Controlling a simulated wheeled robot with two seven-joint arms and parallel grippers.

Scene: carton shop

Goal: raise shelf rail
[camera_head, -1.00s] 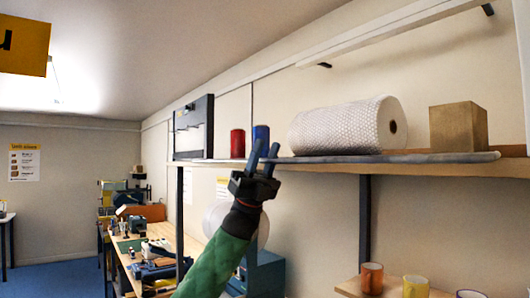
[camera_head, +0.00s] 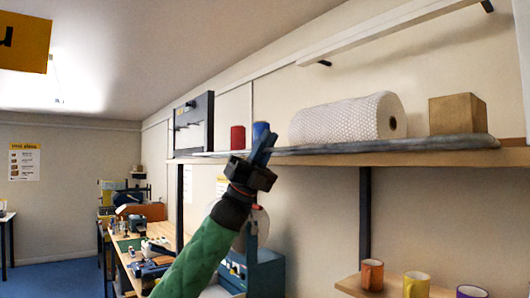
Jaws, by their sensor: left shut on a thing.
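The shelf rail (camera_head: 400,147) is a long grey bar along the front of the upper wooden shelf (camera_head: 430,159). It stands above the shelf's front edge and hides the bottoms of the things behind it. My left gripper (camera_head: 262,150) is shut on the rail left of its middle, with the green-sleeved arm coming up from below. The fingers partly cover the grip point. My right gripper is not in view.
On the shelf behind the rail are a red can (camera_head: 238,138), a blue can (camera_head: 260,131), a bubble-wrap roll (camera_head: 345,118) and a carton (camera_head: 457,114). Several mugs (camera_head: 416,285) stand on a lower shelf. A workbench (camera_head: 130,262) is at the left.

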